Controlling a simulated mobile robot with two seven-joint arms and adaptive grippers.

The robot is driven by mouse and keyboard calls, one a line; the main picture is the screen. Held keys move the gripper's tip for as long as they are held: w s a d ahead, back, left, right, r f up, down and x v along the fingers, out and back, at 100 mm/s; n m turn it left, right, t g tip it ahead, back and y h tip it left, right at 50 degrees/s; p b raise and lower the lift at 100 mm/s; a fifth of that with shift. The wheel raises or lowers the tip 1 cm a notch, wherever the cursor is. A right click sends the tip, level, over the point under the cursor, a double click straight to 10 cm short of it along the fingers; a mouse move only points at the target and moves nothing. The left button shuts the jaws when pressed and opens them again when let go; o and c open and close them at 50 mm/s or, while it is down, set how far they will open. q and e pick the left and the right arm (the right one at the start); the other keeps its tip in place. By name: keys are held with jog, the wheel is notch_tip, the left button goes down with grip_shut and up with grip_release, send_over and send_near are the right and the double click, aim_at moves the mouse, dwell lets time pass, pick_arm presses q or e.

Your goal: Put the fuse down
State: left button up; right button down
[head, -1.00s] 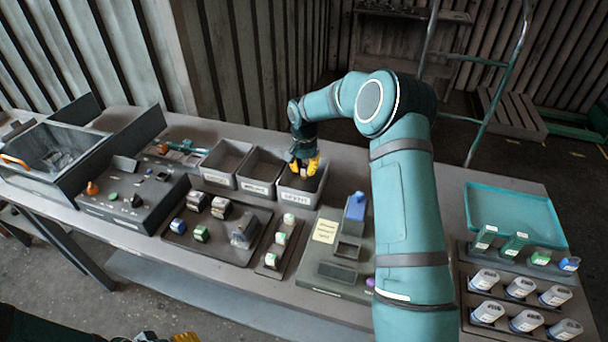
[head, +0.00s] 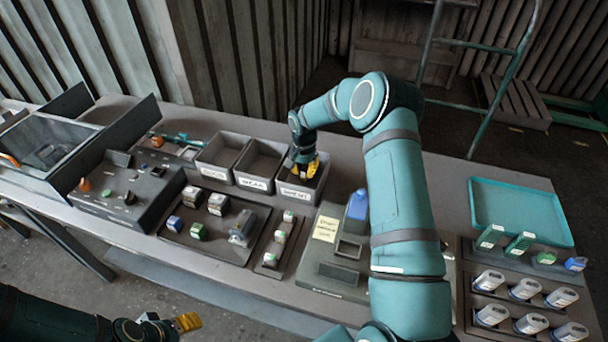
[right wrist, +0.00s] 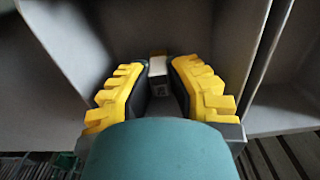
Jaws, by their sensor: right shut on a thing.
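The fuse (right wrist: 158,66) shows in the right wrist view as a small whitish block between the yellow-padded fingers of my right gripper (right wrist: 160,88). The gripper is shut on it. In the head view my right gripper (head: 304,166) points down at the rightmost grey bin (head: 300,191), with its fingertips at or just inside the bin's mouth. The fuse cannot be made out there. In the right wrist view, grey bin walls surround the fingers. My left gripper (head: 187,322) is low at the left, away from the bins, its opening unclear.
Two more grey bins, the middle one (head: 262,163) and the left one (head: 221,155), stand beside it. Trays with small blocks (head: 215,232) lie in front. A blue-topped device (head: 357,206) and a teal tray (head: 521,208) are to the right.

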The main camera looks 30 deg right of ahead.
aim_at(304, 169)
jog(key=shift+f, duration=1.15)
jog(key=shift+f, duration=0.1)
jog(key=c, duration=1)
grip_release()
notch_tip(304, 169, up, 12)
jog(key=shift+r, duration=0.15)
